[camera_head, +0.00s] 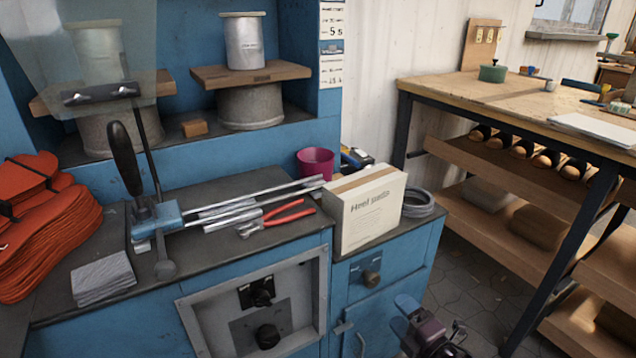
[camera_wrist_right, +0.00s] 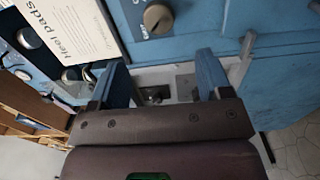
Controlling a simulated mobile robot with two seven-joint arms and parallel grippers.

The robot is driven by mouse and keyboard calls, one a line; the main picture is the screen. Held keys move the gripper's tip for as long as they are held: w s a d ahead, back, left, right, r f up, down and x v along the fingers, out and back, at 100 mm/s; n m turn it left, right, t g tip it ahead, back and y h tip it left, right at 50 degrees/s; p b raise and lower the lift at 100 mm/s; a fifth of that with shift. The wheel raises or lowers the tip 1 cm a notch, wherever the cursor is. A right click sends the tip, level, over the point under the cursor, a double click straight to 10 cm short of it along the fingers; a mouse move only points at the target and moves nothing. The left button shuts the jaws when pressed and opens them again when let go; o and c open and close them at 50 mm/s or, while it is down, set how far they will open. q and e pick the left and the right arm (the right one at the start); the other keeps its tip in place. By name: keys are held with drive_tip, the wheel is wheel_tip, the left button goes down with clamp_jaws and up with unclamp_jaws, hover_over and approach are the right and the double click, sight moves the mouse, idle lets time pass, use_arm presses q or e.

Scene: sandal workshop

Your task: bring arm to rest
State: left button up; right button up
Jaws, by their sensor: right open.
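My right gripper (camera_head: 432,328) is low in the camera_head view, in front of the blue cabinet (camera_head: 388,305) and below the heel pads box (camera_head: 365,212). In the right wrist view my right gripper (camera_wrist_right: 163,75) shows two blue-grey fingers spread apart with nothing between them. Beyond the fingers is the blue cabinet front (camera_wrist_right: 205,22) with a dark knob (camera_wrist_right: 158,18). The heel pads box (camera_wrist_right: 72,28) shows at the upper left there. My left gripper is in neither view.
The dark worktop holds a lever press (camera_head: 160,215), red-handled pliers (camera_head: 275,218), a magenta cup (camera_head: 315,162) and orange soles (camera_head: 45,225). A wooden workbench (camera_head: 480,88) with shelves stands at the right. Tiled floor (camera_head: 470,265) lies between bench and cabinet.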

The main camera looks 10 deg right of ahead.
drive_tip(key=s+m+g+h, duration=0.65)
drive_tip(key=s+m, duration=1.25)
drive_tip(key=s, duration=1.9)
use_arm(q)
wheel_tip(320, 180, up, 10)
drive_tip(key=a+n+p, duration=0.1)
drive_tip(key=p, duration=1.4)
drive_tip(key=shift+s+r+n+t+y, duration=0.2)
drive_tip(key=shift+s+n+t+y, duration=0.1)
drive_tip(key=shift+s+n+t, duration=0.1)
use_arm(e)
wheel_tip(320, 180, up, 10)
drive_tip(key=m, duration=0.1)
drive_tip(key=shift+s+d+m, duration=0.15)
drive_tip(key=shift+d+m, duration=0.2)
drive_tip(key=shift+m, duration=0.05)
drive_tip(key=shift+t, duration=0.25)
